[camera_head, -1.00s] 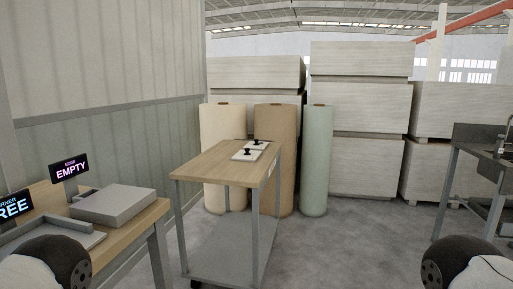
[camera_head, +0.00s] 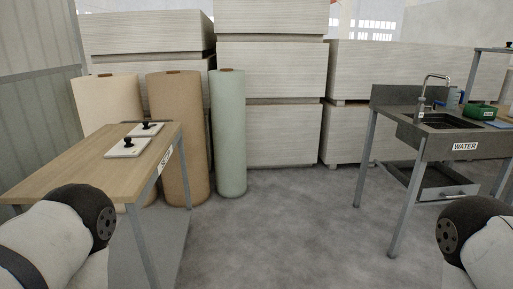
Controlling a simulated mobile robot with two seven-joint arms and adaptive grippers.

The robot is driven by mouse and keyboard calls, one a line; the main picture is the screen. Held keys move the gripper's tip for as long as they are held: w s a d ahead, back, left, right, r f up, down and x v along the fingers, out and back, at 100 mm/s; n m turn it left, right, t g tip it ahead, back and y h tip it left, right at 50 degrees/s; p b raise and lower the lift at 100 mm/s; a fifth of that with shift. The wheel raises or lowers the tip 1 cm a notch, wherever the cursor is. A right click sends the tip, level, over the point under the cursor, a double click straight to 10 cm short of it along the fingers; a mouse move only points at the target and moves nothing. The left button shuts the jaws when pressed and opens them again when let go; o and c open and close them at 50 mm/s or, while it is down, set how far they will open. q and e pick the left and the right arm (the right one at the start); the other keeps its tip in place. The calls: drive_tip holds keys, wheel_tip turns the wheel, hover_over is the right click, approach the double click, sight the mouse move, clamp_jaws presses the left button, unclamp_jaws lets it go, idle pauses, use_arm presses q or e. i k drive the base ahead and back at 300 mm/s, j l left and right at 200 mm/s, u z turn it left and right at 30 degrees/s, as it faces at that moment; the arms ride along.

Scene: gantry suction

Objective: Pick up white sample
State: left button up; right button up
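Two flat white samples, each with a black knob on top, lie on a wooden-topped cart (camera_head: 75,165) at the left. The nearer white sample (camera_head: 118,152) lies close to the cart's right edge. The farther white sample (camera_head: 152,132) lies just behind it, partly beyond the first knob. Parts of my two arms show at the lower left and lower right, the left one overlapping the cart's front. Neither of my grippers is in view.
Three upright rolls, cream (camera_head: 108,98), brown (camera_head: 180,130) and green (camera_head: 229,135), stand behind the cart. Stacked boards (camera_head: 270,70) fill the back. A sink table (camera_head: 425,138) labelled WATER stands at the right. The grey floor (camera_head: 290,225) between cart and sink is clear.

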sight(146, 129)
drive_tip(key=i+l+u, duration=0.3)
drive_tip(key=i, duration=0.35)
drive_tip(key=i+l+u, duration=0.35)
drive_tip(key=i, duration=0.3)
drive_tip(key=i+l+u, duration=0.3)
drive_tip(key=i, duration=0.3)
drive_tip(key=l, duration=0.1)
